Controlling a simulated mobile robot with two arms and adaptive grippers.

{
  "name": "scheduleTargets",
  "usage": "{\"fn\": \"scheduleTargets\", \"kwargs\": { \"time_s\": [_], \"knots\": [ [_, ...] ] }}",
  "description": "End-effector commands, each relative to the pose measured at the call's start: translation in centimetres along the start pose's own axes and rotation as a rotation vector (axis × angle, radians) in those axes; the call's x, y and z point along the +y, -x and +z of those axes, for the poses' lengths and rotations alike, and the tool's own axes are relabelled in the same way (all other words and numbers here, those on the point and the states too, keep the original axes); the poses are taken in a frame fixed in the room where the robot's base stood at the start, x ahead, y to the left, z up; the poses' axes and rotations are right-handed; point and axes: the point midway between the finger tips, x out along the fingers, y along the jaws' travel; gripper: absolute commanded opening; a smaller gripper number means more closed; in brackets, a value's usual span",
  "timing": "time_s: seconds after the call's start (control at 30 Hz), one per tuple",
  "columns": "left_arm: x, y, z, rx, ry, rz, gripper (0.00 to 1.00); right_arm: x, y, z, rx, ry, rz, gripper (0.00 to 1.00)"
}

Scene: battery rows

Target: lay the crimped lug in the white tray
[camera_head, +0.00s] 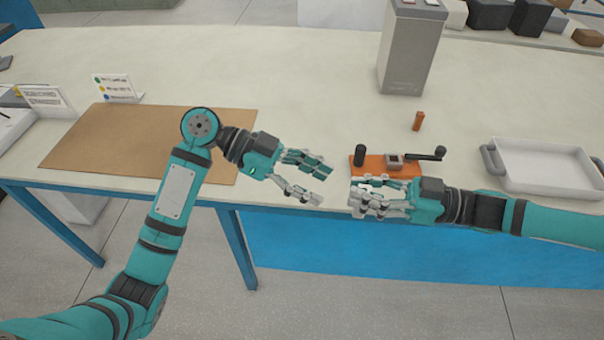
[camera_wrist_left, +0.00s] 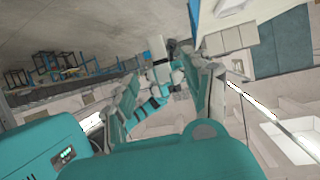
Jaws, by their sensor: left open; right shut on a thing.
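The white tray (camera_head: 545,187) stands on the table at the right and looks empty. My right gripper (camera_head: 357,202) is at the table's front edge, just in front of an orange crimping fixture (camera_head: 358,173), well left of the tray. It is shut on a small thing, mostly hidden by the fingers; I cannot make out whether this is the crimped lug. No lug shows clearly elsewhere. My left gripper (camera_head: 318,184) is open and empty near the front edge, left of the fixture. Its fingers (camera_wrist_left: 175,85) also show in the left wrist view.
The fixture has a black post, a grey block and a lever with a black knob. A small orange-brown cylinder (camera_head: 418,120) stands behind it. A tall grey box (camera_head: 409,50) stands at the back. A brown mat (camera_head: 120,140) and small signs (camera_head: 115,87) are at left.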

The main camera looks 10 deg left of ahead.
Motion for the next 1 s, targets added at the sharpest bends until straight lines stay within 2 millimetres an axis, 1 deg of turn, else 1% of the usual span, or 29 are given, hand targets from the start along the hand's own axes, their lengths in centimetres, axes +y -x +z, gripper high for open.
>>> {"fn": "scheduleTargets", "kwargs": {
  "time_s": [0.03, 0.1, 0.3, 0.4, 0.5, 0.67, 0.93, 1.0],
  "knots": [
    [0.1, -1.1, -0.1, 0.003, 0.001, 0.003, 0.5, 0.0, 0.0, 0.0, 0.0, 0.0, 0.0, 0.0],
    [0.1, -2.5, 0.0, 0.003, 0.002, 0.003, 0.5, 0.0, 0.0, 0.0, 0.0, 0.0, 0.0, 0.0],
    [0.0, -6.2, 0.0, 0.004, 0.005, 0.002, 0.5, 0.0, 0.0, 0.0, 0.0, 0.0, 0.0, 0.0],
    [0.0, -7.7, 0.0, 0.003, 0.005, 0.001, 0.5, 0.0, 0.0, 0.0, 0.0, 0.0, 0.0, 0.0],
    [0.0, -8.7, 0.0, 0.002, 0.004, 0.0, 0.5, 0.0, 0.0, 0.0, 0.0, 0.0, 0.0, 0.0],
    [0.0, -9.5, 0.1, 0.0, 0.004, -0.001, 0.5, 0.0, 0.0, 0.0, 0.0, 0.0, 0.0, 0.0],
    [0.0, -9.6, 0.1, 0.0, 0.004, -0.002, 0.5, 0.0, 0.0, 0.0, 0.0, 0.0, 0.0, 0.0],
    [0.0, -9.6, 0.1, 0.0, 0.004, -0.001, 0.41, 0.0, 0.0, 0.0, 0.0, 0.0, 0.0, 0.0]
  ]
}}
